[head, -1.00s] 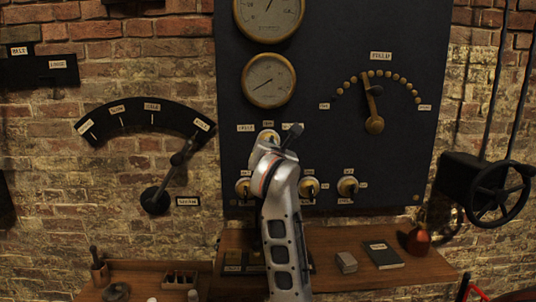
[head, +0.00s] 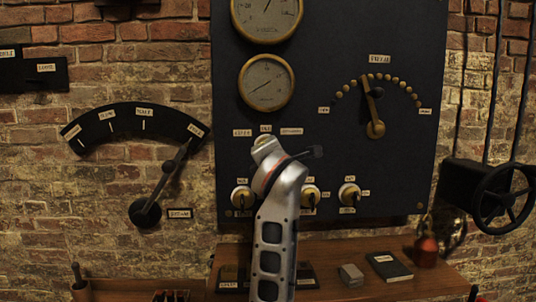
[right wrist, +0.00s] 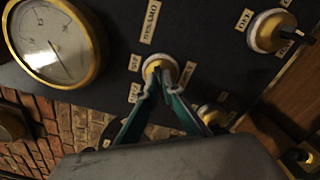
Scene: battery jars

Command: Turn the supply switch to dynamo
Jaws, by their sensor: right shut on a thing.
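The supply switch is a small pale-rimmed brass knob (right wrist: 157,66) on the dark panel, with a small label on each side and a longer one that seems to read DYNAMO (right wrist: 150,22). In the head view the knob's top (head: 263,139) shows just above my right wrist, below the lower gauge. My right gripper (right wrist: 159,76) is shut on the knob, one finger on each side. In the head view my own wrist hides the fingers. Which way the knob points is hidden by the fingers. My left gripper is not in view.
Several similar knobs, including one at the right (head: 349,195), sit below the switch. A dial with a lever (head: 375,110) is right of it. A wooden shelf (head: 330,251) below holds a dark book (head: 388,266) and a small grey box (head: 350,275). A handwheel (head: 503,197) stands far right.

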